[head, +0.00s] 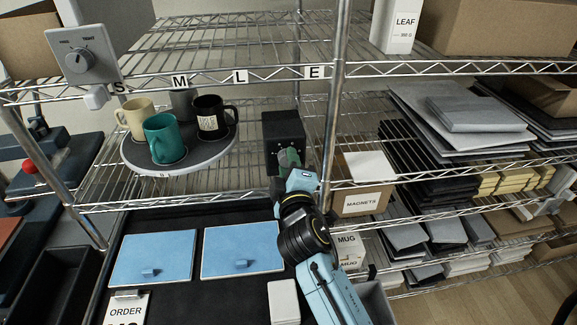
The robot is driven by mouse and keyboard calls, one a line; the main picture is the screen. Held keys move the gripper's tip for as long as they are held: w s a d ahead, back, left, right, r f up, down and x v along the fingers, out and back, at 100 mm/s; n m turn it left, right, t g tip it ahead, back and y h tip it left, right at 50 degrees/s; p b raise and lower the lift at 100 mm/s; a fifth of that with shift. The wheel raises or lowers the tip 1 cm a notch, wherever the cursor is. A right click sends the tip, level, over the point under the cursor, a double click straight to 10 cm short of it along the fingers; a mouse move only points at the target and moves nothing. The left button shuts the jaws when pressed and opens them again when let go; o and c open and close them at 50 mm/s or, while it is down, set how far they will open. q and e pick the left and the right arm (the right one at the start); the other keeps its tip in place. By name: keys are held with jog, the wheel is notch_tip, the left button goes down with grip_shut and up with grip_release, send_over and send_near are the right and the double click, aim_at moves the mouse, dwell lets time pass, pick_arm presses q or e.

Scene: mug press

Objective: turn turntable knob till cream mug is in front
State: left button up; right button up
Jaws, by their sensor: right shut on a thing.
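The round grey turntable (205,157) stands on the wire shelf at left. The cream mug (134,116) is at its left rear side. The teal mug (163,139) is at the front, the black mug (213,117) with a pale label is at the right, and a dark grey mug (183,103) is at the back. A black box (283,127) stands right of the turntable, with a green dial at its front. My right gripper (289,160) is shut at this dial, on the turntable knob, which it mostly hides. My left gripper is out of view.
A grey dial panel (82,55) hangs at upper left. Below the shelf are two blue lidded panels (152,258) and an order card (127,308). A shelf post (334,110) stands just right of my right gripper. A magnets box (364,200) sits beyond it.

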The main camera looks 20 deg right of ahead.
dwell(0.3)
jog(key=o, duration=1)
jog(key=b+v, duration=0.2)
jog(key=v, duration=1.1)
jog(key=shift+s, duration=0.2)
jog(key=shift+a, duration=0.1)
